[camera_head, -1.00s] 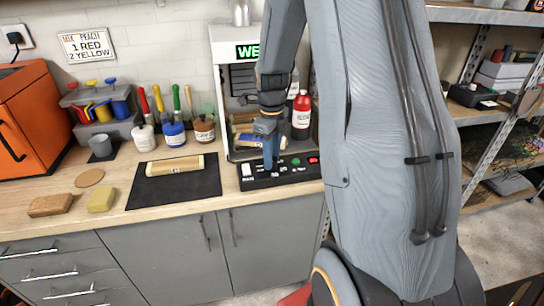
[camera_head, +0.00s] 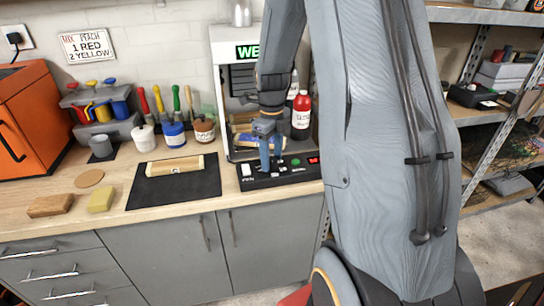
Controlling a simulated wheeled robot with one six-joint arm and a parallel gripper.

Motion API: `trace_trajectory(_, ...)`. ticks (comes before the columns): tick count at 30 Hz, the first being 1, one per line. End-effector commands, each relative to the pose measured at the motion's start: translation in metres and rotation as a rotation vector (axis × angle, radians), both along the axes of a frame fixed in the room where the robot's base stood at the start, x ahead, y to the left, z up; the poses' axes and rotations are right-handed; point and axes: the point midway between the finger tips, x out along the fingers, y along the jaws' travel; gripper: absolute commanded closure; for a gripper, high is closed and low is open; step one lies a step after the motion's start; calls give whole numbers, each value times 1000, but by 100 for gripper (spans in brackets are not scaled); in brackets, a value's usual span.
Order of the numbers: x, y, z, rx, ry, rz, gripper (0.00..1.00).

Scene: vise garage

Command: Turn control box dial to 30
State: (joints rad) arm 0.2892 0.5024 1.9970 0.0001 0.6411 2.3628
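The control box (camera_head: 283,180) is a low black panel at the front of the machine under the green "WE" sign. It carries a white switch at its left end, a green button (camera_head: 296,162) and a small red display (camera_head: 313,160), whose digits are too small to read. My gripper (camera_head: 270,164) points down over the middle-left part of the panel, close to its top. The dial is mostly hidden by the fingers, and I cannot tell whether they touch it. The two blue fingers show side by side, but their gap is unclear.
A black mat (camera_head: 203,190) with a rolled tan piece lies left of the box. Paint jars with brushes (camera_head: 174,134) stand behind it. A red bottle (camera_head: 301,117) stands close behind the box, right of my gripper.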

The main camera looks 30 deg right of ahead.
Motion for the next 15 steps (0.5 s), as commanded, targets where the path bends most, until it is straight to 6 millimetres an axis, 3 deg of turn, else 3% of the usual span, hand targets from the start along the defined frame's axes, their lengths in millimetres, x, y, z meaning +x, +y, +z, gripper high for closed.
trace_trajectory(8,1,0,8,-1,-3,1,53)
trace_trajectory(15,2,0,43,-1,-4,0,53)
